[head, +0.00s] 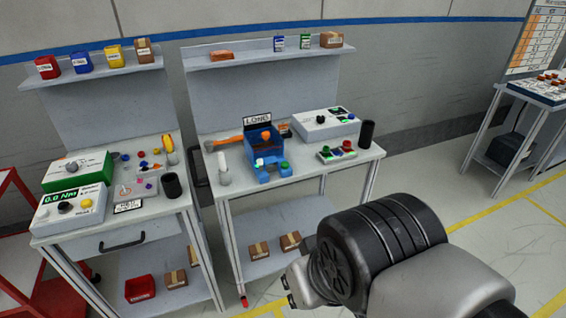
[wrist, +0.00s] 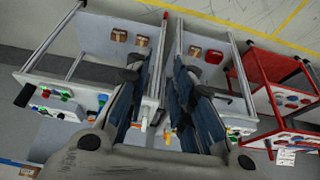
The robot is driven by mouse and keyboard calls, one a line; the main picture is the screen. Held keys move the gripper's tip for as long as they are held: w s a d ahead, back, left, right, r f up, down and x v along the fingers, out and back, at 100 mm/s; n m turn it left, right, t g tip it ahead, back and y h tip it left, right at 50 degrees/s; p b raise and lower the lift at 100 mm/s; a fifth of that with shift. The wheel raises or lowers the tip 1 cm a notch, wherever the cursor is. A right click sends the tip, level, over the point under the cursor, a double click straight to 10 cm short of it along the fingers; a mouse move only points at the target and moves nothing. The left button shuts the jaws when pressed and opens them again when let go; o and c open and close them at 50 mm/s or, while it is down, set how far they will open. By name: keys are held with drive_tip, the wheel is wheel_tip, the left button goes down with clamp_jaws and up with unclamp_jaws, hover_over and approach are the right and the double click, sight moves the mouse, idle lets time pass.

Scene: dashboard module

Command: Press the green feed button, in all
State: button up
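A small grey box (head: 337,155) on the right bench carries a green button (head: 325,151) and a red button (head: 347,146); I cannot read any label. A blue fixture (head: 266,150) left of it has green round parts (head: 284,166) at its front and a sign reading LONG. In the wrist view my gripper (wrist: 163,68) is open and empty, its two dark fingers apart. It is well away from the benches, which show upside down beyond it. In the head view my arm shows at lower right and the fingertips are not clear.
A black cylinder (head: 367,134) stands right of the button box and a grey instrument (head: 326,124) behind it. A white bottle (head: 223,168) stands at the bench's left. The left bench (head: 108,226) is crowded. Open floor (head: 430,185) lies to the right.

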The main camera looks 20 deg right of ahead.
clamp_jaws()
idle(1.2)
